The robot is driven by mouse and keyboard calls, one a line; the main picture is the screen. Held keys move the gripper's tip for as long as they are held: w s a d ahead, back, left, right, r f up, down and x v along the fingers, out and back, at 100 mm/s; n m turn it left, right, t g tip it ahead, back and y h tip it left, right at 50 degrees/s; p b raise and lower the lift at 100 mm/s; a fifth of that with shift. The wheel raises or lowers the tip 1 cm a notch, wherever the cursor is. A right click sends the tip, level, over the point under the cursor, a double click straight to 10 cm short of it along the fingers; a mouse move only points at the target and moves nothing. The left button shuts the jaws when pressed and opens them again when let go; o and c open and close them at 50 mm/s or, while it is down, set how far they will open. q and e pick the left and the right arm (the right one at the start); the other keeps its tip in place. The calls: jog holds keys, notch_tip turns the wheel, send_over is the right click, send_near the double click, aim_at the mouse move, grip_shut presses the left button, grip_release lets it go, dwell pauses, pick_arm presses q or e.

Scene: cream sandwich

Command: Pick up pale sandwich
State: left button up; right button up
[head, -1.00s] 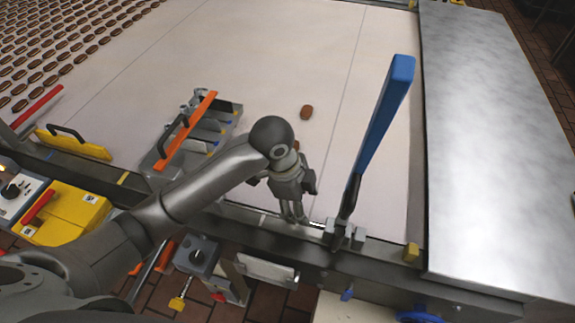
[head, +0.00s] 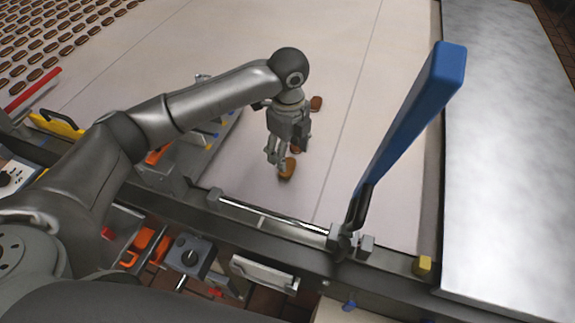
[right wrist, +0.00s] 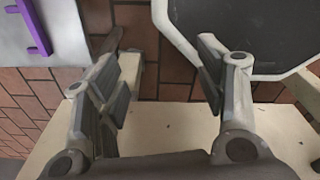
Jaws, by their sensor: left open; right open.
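A pale tan sandwich (head: 287,169) lies on the light conveyor belt near its front edge. My left gripper (head: 278,158) points down right at it, its fingers open. One finger is at the sandwich's left side; whether they touch I cannot tell. A darker brown sandwich (head: 316,103) lies farther back, partly hidden by my left wrist. Something brown also shows just behind the gripper, mostly hidden. My right gripper (right wrist: 165,85) is open and empty in the right wrist view, over a cream surface and brick floor.
A long blue-handled lever (head: 415,125) rises to the right of the gripper. A metal rail (head: 270,213) runs along the belt's front edge. A grey metal cover (head: 500,150) lies at the right. Rows of brown sandwiches (head: 60,42) fill the far left.

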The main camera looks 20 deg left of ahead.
aim_at(288, 166)
pick_arm(q)
notch_tip(288, 166, down, 4)
jog(key=shift+a+f+p, duration=0.15)
jog(key=shift+f+p, duration=0.05)
jog(key=shift+p, duration=0.6)
jog(key=shift+f, duration=0.4)
jog(key=c, duration=0.4)
jog(key=shift+r, duration=0.1)
